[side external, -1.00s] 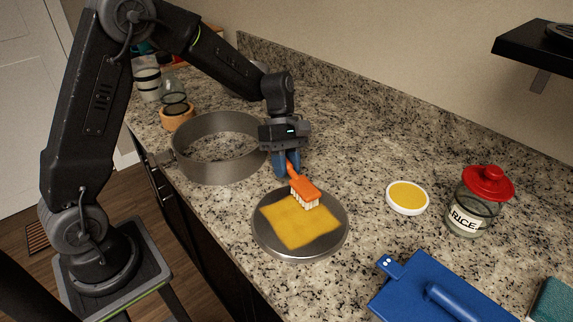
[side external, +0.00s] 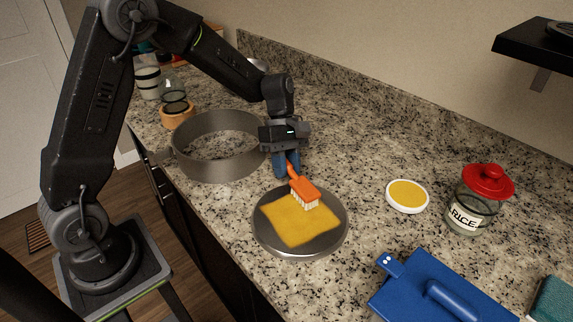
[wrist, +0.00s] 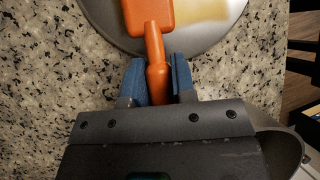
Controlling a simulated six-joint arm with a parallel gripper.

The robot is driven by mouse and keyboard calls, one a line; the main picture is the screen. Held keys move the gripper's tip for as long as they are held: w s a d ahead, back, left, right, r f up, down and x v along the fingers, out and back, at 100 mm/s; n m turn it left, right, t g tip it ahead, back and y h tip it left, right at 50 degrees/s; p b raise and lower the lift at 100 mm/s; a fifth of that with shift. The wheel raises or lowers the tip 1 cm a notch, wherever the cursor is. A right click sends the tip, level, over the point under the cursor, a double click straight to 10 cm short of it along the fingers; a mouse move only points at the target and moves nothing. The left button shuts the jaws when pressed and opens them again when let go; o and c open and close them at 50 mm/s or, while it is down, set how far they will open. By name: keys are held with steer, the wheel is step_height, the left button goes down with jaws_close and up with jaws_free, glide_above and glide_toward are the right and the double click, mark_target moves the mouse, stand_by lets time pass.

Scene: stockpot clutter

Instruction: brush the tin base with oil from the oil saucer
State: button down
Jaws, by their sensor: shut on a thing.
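My gripper (side external: 287,163) is shut on the handle of an orange brush (side external: 304,189). The brush also shows in the wrist view (wrist: 154,45), its handle between the blue fingers (wrist: 158,82). Its pale bristles point down at the upper part of the round grey tin base (side external: 335,237); whether they touch it I cannot tell. A yellow, roughly square patch of oil (side external: 297,222) covers much of the base, with bare metal around its edges. The white oil saucer (side external: 407,208) with yellow oil stands to the right, apart from the base.
A grey tin ring (side external: 200,170) stands behind the base to the left. A rice jar (side external: 472,208) with a red lid is right of the saucer. A blue board (side external: 430,300) lies at the front right. A shelf (side external: 535,48) juts from the wall.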

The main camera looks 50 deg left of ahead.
steer(key=shift+f, duration=0.3)
stand_by(0.9)
steer(key=shift+r, duration=0.1)
stand_by(0.4)
stand_by(0.9)
stand_by(0.5)
steer(key=shift+s+a+f, duration=0.1)
steer(key=shift+s+a, duration=0.1)
steer(key=shift+s, duration=0.8)
steer(key=shift+s+a+f, duration=0.1)
steer(key=shift+s+a, duration=0.05)
steer(key=shift+s, duration=0.9)
steer(key=shift+s+a, duration=0.2)
steer(key=shift+s, duration=0.8)
steer(key=shift+r, duration=0.1)
steer(key=shift+r, duration=0.1)
stand_by(0.5)
